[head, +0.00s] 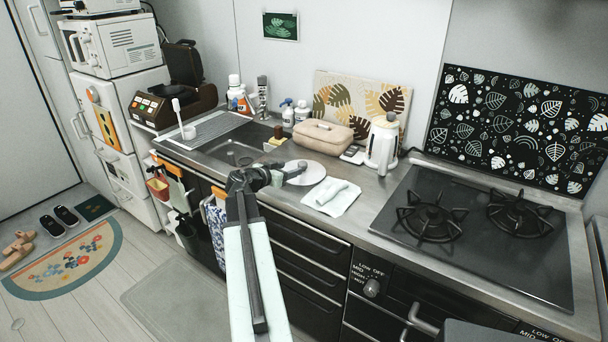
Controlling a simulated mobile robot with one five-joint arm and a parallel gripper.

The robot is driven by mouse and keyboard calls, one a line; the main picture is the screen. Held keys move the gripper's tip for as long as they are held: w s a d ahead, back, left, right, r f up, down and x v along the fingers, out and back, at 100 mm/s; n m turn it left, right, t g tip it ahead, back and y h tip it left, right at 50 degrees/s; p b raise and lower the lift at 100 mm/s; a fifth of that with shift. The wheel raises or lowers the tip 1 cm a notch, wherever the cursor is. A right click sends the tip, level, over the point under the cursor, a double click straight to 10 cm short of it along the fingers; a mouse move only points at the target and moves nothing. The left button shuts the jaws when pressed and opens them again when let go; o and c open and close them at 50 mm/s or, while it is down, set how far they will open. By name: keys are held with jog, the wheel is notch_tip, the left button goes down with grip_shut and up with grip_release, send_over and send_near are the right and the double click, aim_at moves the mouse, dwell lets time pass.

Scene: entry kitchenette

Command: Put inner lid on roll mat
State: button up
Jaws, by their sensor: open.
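A white round disc (314,174), which looks like the inner lid, lies flat on the counter just right of the sink. The grey slatted roll mat (222,127) lies across the left part of the sink. My gripper (290,172) is open, at the left edge of the disc and overlapping it in the picture. I cannot tell whether it touches the disc. My arm hides part of the counter's front edge.
The sink basin (238,153) is open between mat and disc. A white cup with a brush (188,131) stands at the mat's left end. Bottles (288,114) stand behind the sink.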

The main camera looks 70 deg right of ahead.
aim_at(300, 165)
jog(key=b+x, duration=0.1)
jog(key=x, duration=0.4)
jog(key=b+x, duration=0.1)
jog(key=x, duration=0.1)
jog(key=shift+s+d+f+b, duration=0.2)
jog(key=shift+d+f+b, duration=0.05)
jog(key=shift+f+b, duration=0.15)
grip_shut()
